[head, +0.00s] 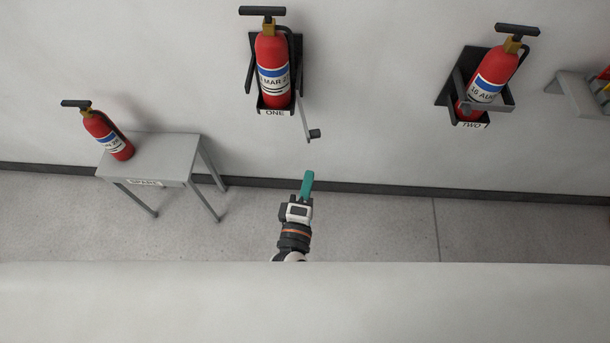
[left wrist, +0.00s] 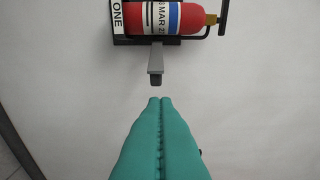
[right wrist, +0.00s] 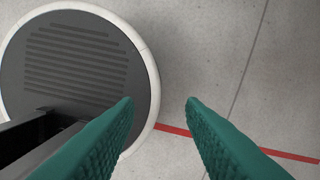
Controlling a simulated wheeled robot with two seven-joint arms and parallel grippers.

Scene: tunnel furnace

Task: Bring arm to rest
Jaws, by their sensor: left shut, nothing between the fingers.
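My left gripper (head: 307,186) is shut and empty, with teal fingers, in front of the wall below bracket ONE. In the left wrist view its closed fingertips (left wrist: 160,100) point at the end of the bracket's swung-out strap arm (left wrist: 155,70), apart from it. My right gripper (right wrist: 160,102) shows only in the right wrist view, open and empty above the floor. A red fire extinguisher (head: 272,70) stands upright in bracket ONE (head: 297,50). Its label also shows in the left wrist view (left wrist: 160,17).
Another extinguisher (head: 490,75) sits tilted in bracket TWO (head: 470,122) behind its strap. A third extinguisher (head: 107,135) stands on the grey SPARE table (head: 165,152) at left. A grey shelf (head: 575,95) is at the right edge. The floor (head: 380,225) between is clear.

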